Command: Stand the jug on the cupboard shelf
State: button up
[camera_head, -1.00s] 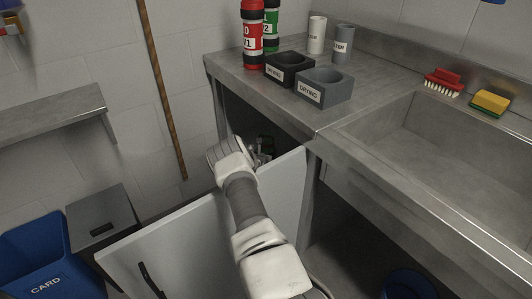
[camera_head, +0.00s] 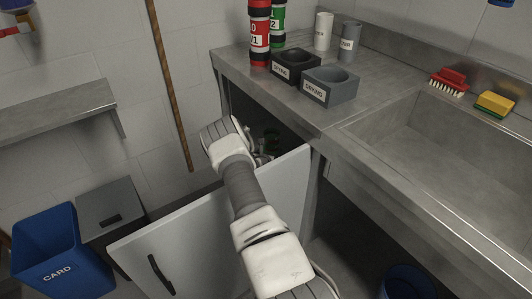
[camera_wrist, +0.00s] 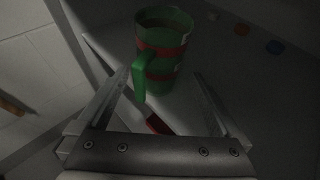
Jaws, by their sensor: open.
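The jug (camera_wrist: 163,55) is green with red bands and a green handle. In the wrist view it stands upright on a grey surface inside the dark cupboard. My gripper (camera_wrist: 165,80) is open, its two fingers apart on either side of the handle's lower part, with the jug just beyond them. I cannot tell whether a finger touches it. In the head view my gripper (camera_head: 262,156) reaches over the open white cupboard door (camera_head: 215,225) into the cupboard under the counter. Only a small dark green part of the jug (camera_head: 272,136) shows there.
Drying blocks (camera_head: 329,86), red and green tubes, cups, a brush and a sponge stand on the counter. The open door is close under my arm.

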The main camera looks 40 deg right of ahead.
jog(key=p+v, duration=0.1)
jog(key=v, duration=0.5)
jog(key=shift+p, duration=0.3)
